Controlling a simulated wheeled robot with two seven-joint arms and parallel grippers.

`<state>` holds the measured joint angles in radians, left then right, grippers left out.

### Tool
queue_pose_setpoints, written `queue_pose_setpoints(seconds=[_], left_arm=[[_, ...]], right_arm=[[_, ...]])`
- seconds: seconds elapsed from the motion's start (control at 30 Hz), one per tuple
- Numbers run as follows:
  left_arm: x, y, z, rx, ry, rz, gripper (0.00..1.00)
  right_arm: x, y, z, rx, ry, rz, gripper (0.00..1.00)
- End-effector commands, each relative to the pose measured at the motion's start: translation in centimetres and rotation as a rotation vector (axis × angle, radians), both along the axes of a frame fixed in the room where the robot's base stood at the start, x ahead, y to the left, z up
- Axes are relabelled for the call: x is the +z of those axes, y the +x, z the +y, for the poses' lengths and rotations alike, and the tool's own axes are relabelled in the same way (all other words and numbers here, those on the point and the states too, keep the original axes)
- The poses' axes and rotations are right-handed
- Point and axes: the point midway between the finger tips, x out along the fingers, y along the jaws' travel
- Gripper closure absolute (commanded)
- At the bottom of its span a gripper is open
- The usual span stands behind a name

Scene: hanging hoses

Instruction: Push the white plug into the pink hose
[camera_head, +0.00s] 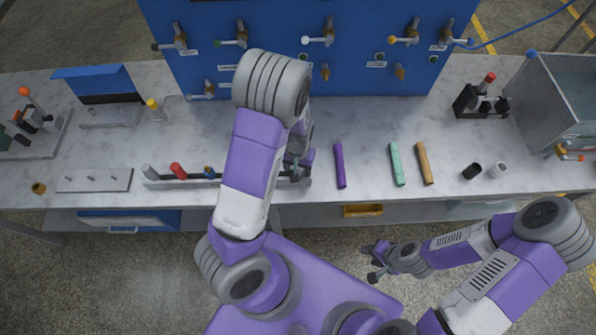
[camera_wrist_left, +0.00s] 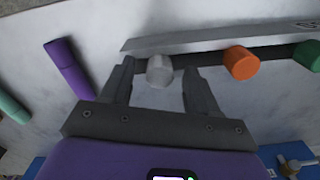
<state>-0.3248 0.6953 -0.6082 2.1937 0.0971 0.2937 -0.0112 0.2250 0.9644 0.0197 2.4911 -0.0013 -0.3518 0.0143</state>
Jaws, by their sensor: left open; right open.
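The white plug (camera_wrist_left: 159,71), greyish in this light, stands at the end of the plug rack (camera_head: 225,183). My left gripper (camera_wrist_left: 157,90) is open, with a finger on either side of the plug. In the head view the left gripper (camera_head: 294,172) is over the rack's right end, and my arm hides the plug there. My right gripper (camera_head: 374,264) is open and empty, in front of the table's front edge. I see no hose that is clearly pink. A purple hose (camera_head: 340,166), a teal hose (camera_head: 397,164) and an orange hose (camera_head: 425,163) lie on the table.
Orange (camera_wrist_left: 241,62) and green (camera_wrist_left: 307,55) plugs stand beside the white one. Grey, red (camera_head: 178,170) and blue plugs are farther left. A blue valve panel (camera_head: 300,75) rises behind. A black cup (camera_head: 472,171), a white cup (camera_head: 498,170) and a grey bin (camera_head: 562,105) are right.

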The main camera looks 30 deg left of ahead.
Motion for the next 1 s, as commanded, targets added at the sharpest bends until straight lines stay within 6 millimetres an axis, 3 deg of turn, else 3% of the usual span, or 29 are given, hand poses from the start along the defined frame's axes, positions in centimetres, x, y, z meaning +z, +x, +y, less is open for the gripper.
queue_pose_setpoints(seconds=[0.3, 0.7, 1.0], left_arm=[[-0.7, 0.06, -0.04, 0.0, -0.001, -0.002, 0.4], [-0.68, 0.05, -0.03, 0.0, -0.001, -0.002, 0.99], [0.02, 0.11, -0.07, -0.002, 0.0, -0.004, 0.99]], right_arm=[[-0.12, 0.04, 0.01, 0.0, 0.0, -0.001, 0.57], [-0.14, 0.04, 0.0, 0.0, 0.0, -0.001, 0.57], [0.07, 0.02, 0.0, 0.0, 0.0, -0.001, 0.57]])
